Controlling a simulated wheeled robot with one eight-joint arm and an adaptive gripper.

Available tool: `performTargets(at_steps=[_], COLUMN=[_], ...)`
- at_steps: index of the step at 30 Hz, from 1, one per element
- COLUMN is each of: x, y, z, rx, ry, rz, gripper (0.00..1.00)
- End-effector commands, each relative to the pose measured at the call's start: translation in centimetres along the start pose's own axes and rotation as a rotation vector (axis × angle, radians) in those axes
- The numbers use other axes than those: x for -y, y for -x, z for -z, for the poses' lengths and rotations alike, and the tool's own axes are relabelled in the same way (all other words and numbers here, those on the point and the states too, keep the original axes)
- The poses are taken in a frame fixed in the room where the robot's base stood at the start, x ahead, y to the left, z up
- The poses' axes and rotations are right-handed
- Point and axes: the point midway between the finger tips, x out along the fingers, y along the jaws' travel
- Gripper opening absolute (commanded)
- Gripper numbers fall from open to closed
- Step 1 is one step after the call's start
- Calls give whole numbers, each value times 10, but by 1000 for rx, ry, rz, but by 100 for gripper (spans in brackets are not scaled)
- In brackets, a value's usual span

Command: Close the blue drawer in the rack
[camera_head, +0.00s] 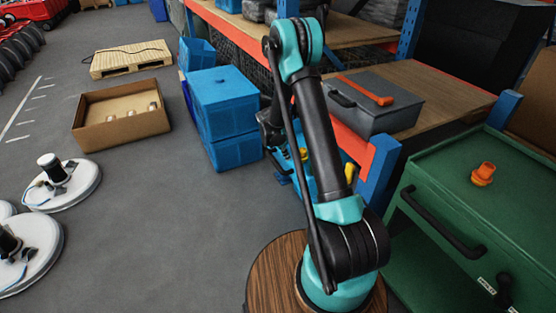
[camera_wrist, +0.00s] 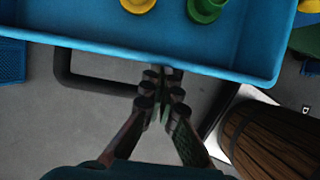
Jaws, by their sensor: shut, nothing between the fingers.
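The blue drawer (camera_head: 308,188) stands pulled out from the low part of the rack in the head view, partly hidden by my arm. In the wrist view its blue front rim (camera_wrist: 110,51) crosses the top, with yellow and green pieces inside. A dark bar handle (camera_wrist: 95,87) shows below the rim. My gripper (camera_wrist: 164,76) is shut and empty, with its fingertips close to the middle of the drawer front. I cannot tell whether they touch it. In the head view my gripper (camera_head: 268,125) is small and partly hidden behind my arm.
Stacked blue crates (camera_head: 225,105) stand left of the drawer. A grey toolbox (camera_head: 372,105) sits on the rack shelf above. A green cabinet (camera_head: 480,190) stands close at the right. A cardboard box (camera_head: 122,115) and white round scrubber parts (camera_head: 65,187) lie left; the floor between is free.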

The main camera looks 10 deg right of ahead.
Motion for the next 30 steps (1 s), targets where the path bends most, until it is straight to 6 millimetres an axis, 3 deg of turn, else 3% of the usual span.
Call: performTargets(at_steps=[6, 15, 21, 30], x=[0, 0, 0, 0], y=[-20, -39, -45, -46], z=[-50, -98, -113, -116], rx=[1, 0, 1, 1], ry=[-5, -3, -1, 0], rz=[2, 1, 0, 0], gripper=[0, 0, 0, 0])
